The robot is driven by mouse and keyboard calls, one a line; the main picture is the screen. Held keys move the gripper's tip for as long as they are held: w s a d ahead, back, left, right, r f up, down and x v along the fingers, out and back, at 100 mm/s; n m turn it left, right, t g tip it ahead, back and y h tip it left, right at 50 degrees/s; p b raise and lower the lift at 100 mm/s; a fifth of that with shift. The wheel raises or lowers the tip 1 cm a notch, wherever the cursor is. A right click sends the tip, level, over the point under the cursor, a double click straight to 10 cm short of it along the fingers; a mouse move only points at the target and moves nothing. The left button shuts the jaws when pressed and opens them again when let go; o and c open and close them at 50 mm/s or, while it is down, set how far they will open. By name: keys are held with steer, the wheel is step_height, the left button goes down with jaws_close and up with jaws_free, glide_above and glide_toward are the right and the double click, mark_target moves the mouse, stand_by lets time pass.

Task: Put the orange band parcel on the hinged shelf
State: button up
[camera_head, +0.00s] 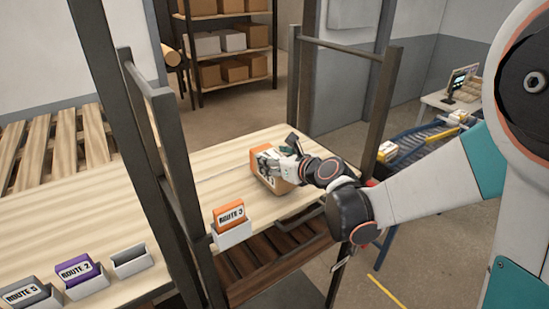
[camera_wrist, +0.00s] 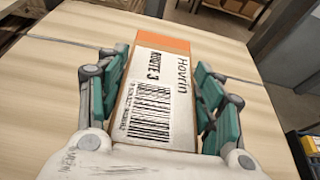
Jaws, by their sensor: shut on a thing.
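In the head view, my gripper (camera_head: 273,165) and the parcel (camera_head: 262,151) are over the right part of a pale wooden surface (camera_head: 225,160), which seems to be the hinged shelf. Whether the parcel's base touches the wood cannot be told. A seam crosses the wood at left in the wrist view.
An orange ROUTE 3 card (camera_head: 229,215) stands in a white holder at the front edge. A purple ROUTE 2 card (camera_head: 78,272) and a grey ROUTE 5 card (camera_head: 25,293) stand further left. Dark metal posts (camera_head: 178,165) rise either side of the gripper. Bare wood lies left of the parcel.

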steer(key=shift+f+b, duration=0.5)
stand_by(0.3)
steer(key=o, duration=1.5)
steer(key=shift+s+d, duration=0.1)
steer(key=v, duration=1.2)
steer(key=s+d+f+n+g+h+b, duration=0.1)
steer(key=s+d+f+n+h+b, duration=0.1)
steer(key=s+n, duration=0.5)
steer(key=s+d+f+n+g+h+b, duration=0.2)
steer(key=s+d+n, duration=0.4)
steer(key=n, duration=0.6)
steer(key=s+d+f+n+g+h+b, duration=0.1)
steer(key=s+d+f+n+h+b, duration=0.2)
steer(key=s+n, duration=0.4)
steer(key=shift+s+d+f+n+h, duration=0.15)
steer(key=shift+d+f+n, duration=0.2)
steer(key=shift+f+n, duration=0.25)
steer(key=shift+s+d+f+n+h, duration=0.15)
steer(key=shift+d+f+n, duration=0.15)
steer(key=shift+f+n, duration=0.25)
